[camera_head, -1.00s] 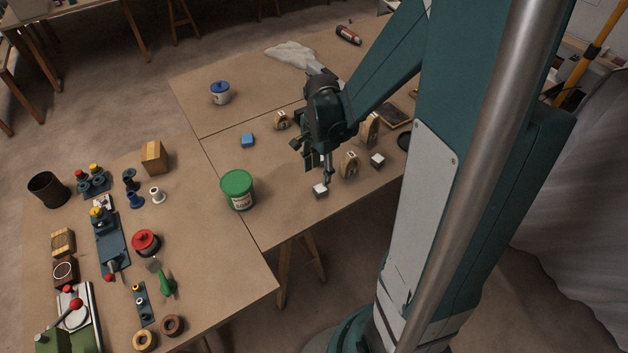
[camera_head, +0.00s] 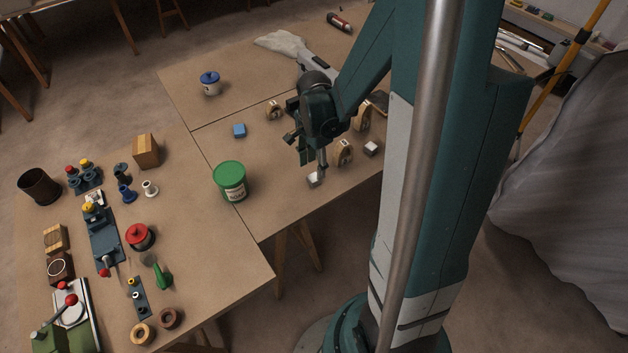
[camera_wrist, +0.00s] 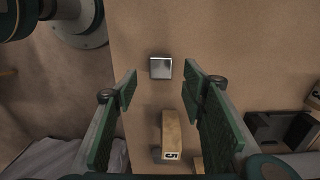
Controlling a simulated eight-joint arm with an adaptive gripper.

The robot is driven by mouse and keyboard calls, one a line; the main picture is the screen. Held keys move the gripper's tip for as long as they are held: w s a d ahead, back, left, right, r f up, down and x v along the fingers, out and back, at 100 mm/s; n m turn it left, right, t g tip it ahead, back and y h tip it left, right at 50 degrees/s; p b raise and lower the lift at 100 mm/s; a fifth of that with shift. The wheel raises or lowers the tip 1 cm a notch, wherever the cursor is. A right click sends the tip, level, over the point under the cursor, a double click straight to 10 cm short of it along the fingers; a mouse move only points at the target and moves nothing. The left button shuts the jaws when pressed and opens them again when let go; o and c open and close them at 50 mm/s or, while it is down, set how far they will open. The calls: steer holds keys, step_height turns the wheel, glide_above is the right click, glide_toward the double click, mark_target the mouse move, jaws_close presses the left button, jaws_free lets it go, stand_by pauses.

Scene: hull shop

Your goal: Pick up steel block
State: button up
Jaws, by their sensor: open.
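A small shiny grey steel block (camera_head: 314,180) sits on the tabletop close to the front edge of the right-hand table. In the wrist view the steel block (camera_wrist: 160,68) lies just beyond the fingertips, roughly centred between them. My gripper (camera_head: 309,153) is above and beside it; in the wrist view the gripper (camera_wrist: 159,83) has its green-padded fingers spread apart with nothing between them. A second grey metal cube (camera_head: 371,148) stands farther right. Whether the fingertips touch the block cannot be told from the head view.
A wooden block with a printed number (camera_wrist: 171,135) stands near the fingers; similar number blocks (camera_head: 343,152) are to the right. A green-lidded tub (camera_head: 230,181) and a blue block (camera_head: 239,131) are to the left. The table's front edge is close.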

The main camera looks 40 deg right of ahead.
mark_target(314, 177)
steer(key=shift+f, duration=0.3)
steer(key=shift+f+b, duration=0.7)
steer(key=shift+f, duration=1.8)
steer(key=c, duration=1.1)
steer(key=shift+r, duration=0.15)
steer(key=shift+c, duration=0.2)
step_height(314, 177, up, 10)
steer(key=p, duration=0.2)
